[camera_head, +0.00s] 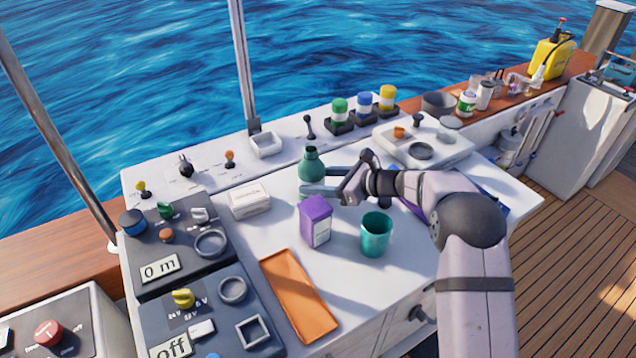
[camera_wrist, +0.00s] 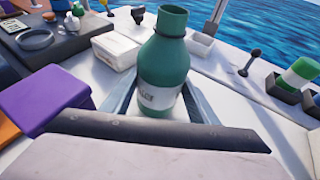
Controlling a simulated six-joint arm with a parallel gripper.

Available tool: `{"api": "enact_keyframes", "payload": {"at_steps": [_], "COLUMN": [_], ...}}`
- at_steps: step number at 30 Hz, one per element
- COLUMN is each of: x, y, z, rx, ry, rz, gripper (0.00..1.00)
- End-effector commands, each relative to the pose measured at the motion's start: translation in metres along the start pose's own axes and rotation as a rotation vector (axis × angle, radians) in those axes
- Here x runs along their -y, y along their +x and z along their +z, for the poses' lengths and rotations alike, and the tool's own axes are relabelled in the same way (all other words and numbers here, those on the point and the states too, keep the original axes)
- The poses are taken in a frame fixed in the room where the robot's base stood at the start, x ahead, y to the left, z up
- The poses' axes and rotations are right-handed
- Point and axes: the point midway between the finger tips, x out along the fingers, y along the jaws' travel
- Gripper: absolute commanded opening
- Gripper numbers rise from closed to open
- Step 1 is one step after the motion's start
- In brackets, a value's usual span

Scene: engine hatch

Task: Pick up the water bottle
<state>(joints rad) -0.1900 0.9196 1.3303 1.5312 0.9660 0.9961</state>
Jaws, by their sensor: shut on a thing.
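The water bottle (camera_head: 312,166) is green with a narrow neck and a pale label. It stands upright on the white counter, and it also shows in the wrist view (camera_wrist: 164,64). My gripper (camera_head: 318,190) is at the bottle's lower part, with one finger on each side of it. The fingers (camera_wrist: 160,100) are shut on the bottle. The bottle's base is partly hidden by my gripper, so I cannot tell whether it touches the counter.
A purple box (camera_head: 316,222) and a teal cup (camera_head: 375,234) stand close in front of my gripper. A white box (camera_head: 249,199) is to the left. An orange tray (camera_head: 298,296) lies at the front. Green, blue and yellow capped containers (camera_head: 364,107) stand behind.

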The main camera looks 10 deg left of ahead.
Motion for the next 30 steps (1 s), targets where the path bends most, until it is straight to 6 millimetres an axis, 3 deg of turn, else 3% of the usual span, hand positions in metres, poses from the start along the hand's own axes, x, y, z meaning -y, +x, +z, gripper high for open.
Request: {"api": "enact_keyframes", "payload": {"at_steps": [30], "x": [0.0], "y": [-0.029], "z": [0.072], "rx": [0.003], "ry": [-0.003], "rz": [0.0], "gripper": [0.22]}}
